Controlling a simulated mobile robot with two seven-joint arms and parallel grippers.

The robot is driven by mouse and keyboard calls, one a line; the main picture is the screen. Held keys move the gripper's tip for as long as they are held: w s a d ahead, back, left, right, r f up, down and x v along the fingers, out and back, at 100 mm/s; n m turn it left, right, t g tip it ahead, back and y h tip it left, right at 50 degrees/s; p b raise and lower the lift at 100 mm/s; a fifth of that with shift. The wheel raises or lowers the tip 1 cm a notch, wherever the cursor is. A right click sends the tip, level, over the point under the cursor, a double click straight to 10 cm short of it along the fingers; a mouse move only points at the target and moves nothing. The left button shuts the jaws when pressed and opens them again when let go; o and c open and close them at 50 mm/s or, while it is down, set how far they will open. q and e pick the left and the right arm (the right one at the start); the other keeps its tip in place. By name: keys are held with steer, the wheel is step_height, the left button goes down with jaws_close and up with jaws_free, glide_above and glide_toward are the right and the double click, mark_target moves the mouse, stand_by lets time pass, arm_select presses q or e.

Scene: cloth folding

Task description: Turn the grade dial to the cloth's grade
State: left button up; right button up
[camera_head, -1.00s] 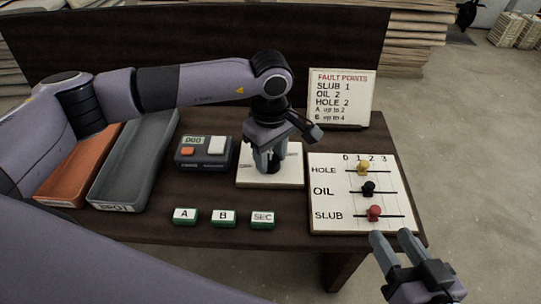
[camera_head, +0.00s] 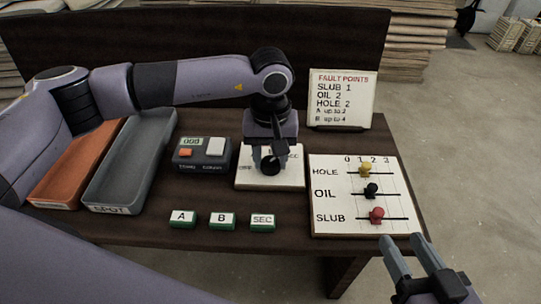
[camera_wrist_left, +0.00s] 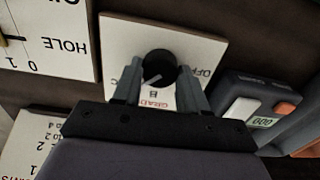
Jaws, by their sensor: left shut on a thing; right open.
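The grade dial is a black round knob (camera_wrist_left: 158,64) on a white plate (camera_head: 292,180). In the wrist view, upside down, the plate shows OFF at right, B at the bottom and a partly covered label at left. The knob's light pointer mark slants to the lower left, between B and that label. My left gripper (camera_head: 268,158) is above the plate, shut on the knob with a finger on each side. My right gripper (camera_head: 402,243) is open and empty in front of the table's right corner.
A fault points sign (camera_head: 342,98) stands at back right: SLUB 1, OIL 2, HOLE 2. A bead board (camera_head: 330,205) has yellow, black and red beads. Green-edged A (camera_head: 182,218), B (camera_head: 222,220) and SEC (camera_head: 262,221) blocks lie in front. A counter box (camera_head: 202,155) and two trays are left.

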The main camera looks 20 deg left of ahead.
mark_target(271, 161)
stand_by(0.5)
arm_select(q)
steer(key=o, duration=1.1)
steer(key=shift+c, duration=0.2)
step_height(271, 161, up, 6)
steer(key=shift+r+p, duration=0.25)
steer(key=shift+p, duration=1)
steer(key=shift+r, duration=0.4)
arm_select(e)
steer(key=shift+w+a+m+g, duration=0.35)
steer(key=shift+a+m+g, duration=0.2)
steer(key=shift+a, duration=0.25)
steer(key=shift+f, duration=0.1)
